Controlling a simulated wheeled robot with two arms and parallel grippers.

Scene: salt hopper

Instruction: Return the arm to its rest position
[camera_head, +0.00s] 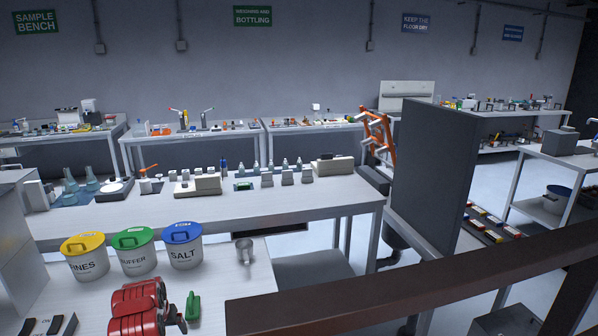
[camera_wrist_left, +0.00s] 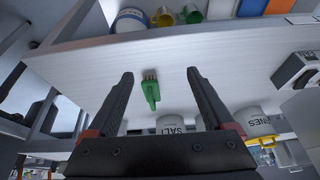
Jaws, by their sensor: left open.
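My left gripper (camera_wrist_left: 160,75) is open in the wrist view, with its two dark fingers spread wide. The fingertips are hard to make out there. My right gripper is not in view.
Yellow-lidded FINES (camera_head: 87,265), green-lidded BUFFER (camera_head: 134,259) and blue-lidded SALT (camera_head: 184,252) buckets stand on the front table (camera_head: 225,290). A metal cup (camera_head: 245,250) is right of them. A large dark panel (camera_head: 432,170) stands at right. A brown rail (camera_head: 400,290) crosses the lower right.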

